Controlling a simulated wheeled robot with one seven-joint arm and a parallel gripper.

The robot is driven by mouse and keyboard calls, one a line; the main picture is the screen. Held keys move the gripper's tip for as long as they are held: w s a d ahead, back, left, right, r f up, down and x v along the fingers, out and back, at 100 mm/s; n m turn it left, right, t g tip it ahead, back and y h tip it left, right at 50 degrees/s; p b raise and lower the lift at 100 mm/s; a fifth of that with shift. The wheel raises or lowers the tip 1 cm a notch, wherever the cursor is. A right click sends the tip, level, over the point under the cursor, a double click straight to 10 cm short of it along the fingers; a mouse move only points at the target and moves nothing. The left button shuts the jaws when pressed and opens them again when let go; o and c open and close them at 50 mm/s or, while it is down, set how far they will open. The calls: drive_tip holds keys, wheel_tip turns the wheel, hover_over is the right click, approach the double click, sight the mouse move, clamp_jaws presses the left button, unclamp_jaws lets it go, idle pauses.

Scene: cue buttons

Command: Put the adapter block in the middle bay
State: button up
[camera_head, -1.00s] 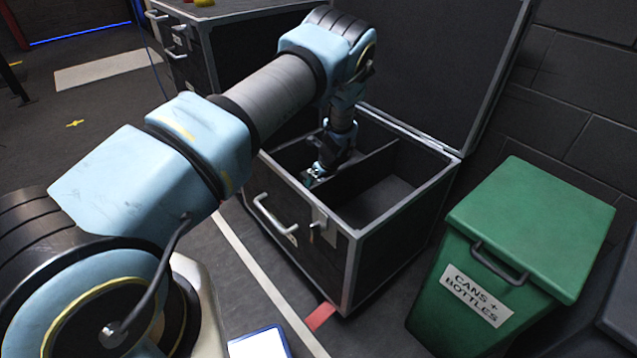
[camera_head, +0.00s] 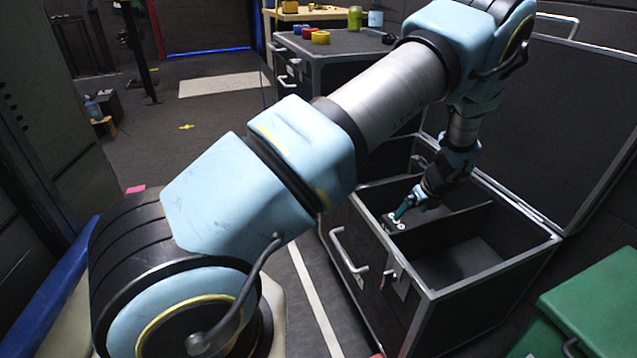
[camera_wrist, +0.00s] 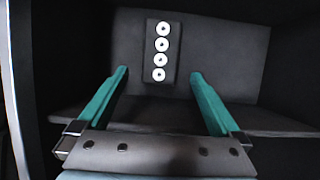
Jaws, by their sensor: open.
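The adapter block is a dark oblong piece with a row of several white round sockets. It lies on the dark floor of a bay in the open black case (camera_head: 462,318). In the wrist view the adapter block (camera_wrist: 151,50) is just beyond my fingertips, with a gap on each side. My gripper (camera_wrist: 160,73) has two teal fingers spread wide, with nothing between them. In the head view my gripper (camera_head: 402,211) reaches down into the case, close above the adapter block (camera_head: 397,225).
A divider (camera_head: 455,219) stands beside my gripper, with an empty bay to its right. The raised lid (camera_head: 560,120) rises behind. A green bin (camera_head: 600,300) stands at the right. Another case (camera_head: 335,45) at the back carries small coloured items.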

drive_tip(key=a+r+n+g, duration=0.1)
drive_tip(key=a+r+n, duration=0.7)
drive_tip(key=a, duration=0.4)
drive_tip(key=a+r+n+g, duration=0.1)
drive_tip(key=a+r+n, duration=0.7)
drive_tip(key=a, duration=0.3)
drive_tip(key=s+a+r+n, duration=0.4)
drive_tip(key=s+a+n, duration=0.3)
drive_tip(key=a, duration=0.1)
drive_tip(key=s+a+r+n+h, duration=0.1)
drive_tip(key=s+a+r+n, duration=0.3)
drive_tip(key=s+a+n, duration=0.3)
drive_tip(key=shift+a+r+n+g, duration=0.15)
drive_tip(key=shift+a+n+g, duration=0.15)
drive_tip(key=shift+a+n, duration=0.35)
drive_tip(key=shift+d, duration=0.15)
wheel_tip(320, 180, up, 12)
drive_tip(key=p, duration=1.2)
drive_tip(key=shift+r, duration=0.15)
drive_tip(key=shift+w, duration=0.1)
